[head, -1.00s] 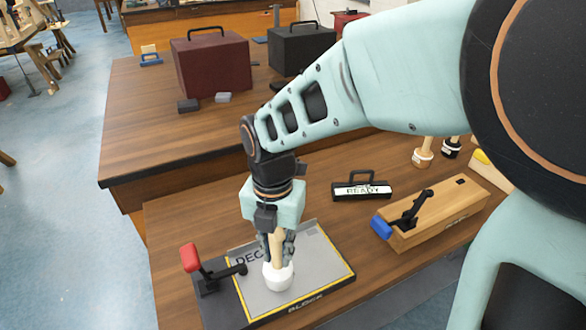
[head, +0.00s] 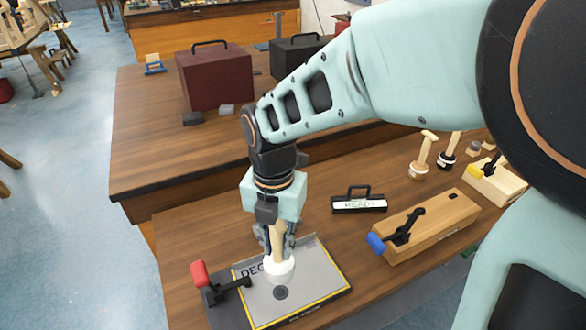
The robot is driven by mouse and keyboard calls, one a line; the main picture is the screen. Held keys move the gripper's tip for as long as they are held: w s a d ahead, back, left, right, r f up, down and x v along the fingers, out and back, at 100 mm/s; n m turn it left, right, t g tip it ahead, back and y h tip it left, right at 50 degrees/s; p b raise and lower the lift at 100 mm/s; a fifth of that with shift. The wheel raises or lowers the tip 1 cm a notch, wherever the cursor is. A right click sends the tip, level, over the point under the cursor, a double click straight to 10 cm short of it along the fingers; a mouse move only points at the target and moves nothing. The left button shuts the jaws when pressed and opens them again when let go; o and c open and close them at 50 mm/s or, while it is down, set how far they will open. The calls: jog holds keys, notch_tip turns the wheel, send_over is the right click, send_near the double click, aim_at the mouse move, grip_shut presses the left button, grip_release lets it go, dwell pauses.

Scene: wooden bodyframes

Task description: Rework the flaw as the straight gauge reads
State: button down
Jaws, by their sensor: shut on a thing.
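My gripper (head: 277,238) is shut on the wooden handle of a tool with a rounded white head (head: 279,269). The tool is over a grey plate (head: 318,280) with a yellow-edged border and partly hidden lettering beginning "DEC". A dark round spot (head: 281,293) shows on the plate just in front of the white head. I cannot tell whether the head touches the plate. A red-handled black clamp (head: 222,283) stands at the plate's left edge. A black handled piece with a white label reading "READY" (head: 359,200) sits behind and to the right; I cannot tell whether it is the straight gauge.
A wooden block with a blue-tipped black lever (head: 425,228) stands to the right. Beyond it are two wooden-handled tools (head: 422,157) (head: 447,155) and a yellow-tipped block (head: 497,184). A maroon case (head: 215,77) and a black case (head: 295,57) stand on the bench behind. Bare bench (head: 190,240) lies left of the plate.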

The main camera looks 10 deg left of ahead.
aim_at(279, 260)
jog(key=s+d+r+p, duration=0.2)
jog(key=s+d+p, duration=0.1)
jog(key=s, duration=0.4)
jog(key=shift+s+d, duration=0.3)
jog(key=shift+d, duration=0.55)
jog(key=shift+r, duration=0.1)
jog(key=w+a+f+b, duration=0.1)
jog(key=w, duration=0.1)
jog(key=w+a+b, duration=0.1)
jog(key=w+a, duration=0.1)
jog(key=w, duration=0.1)
jog(key=w+a+f+b, duration=0.1)
jog(key=w+a, duration=0.1)
jog(key=w, duration=0.1)
jog(key=shift+f+b, duration=0.3)
jog(key=shift+f, duration=0.05)
notch_tip(279, 260, down, 5)
jog(key=b, duration=0.4)
jog(key=shift+s+d+f, duration=0.1)
jog(key=shift+s+d, duration=0.05)
jog(key=shift+f+b, duration=0.85)
jog(key=shift+b, duration=0.2)
jog(key=shift+s, duration=0.15)
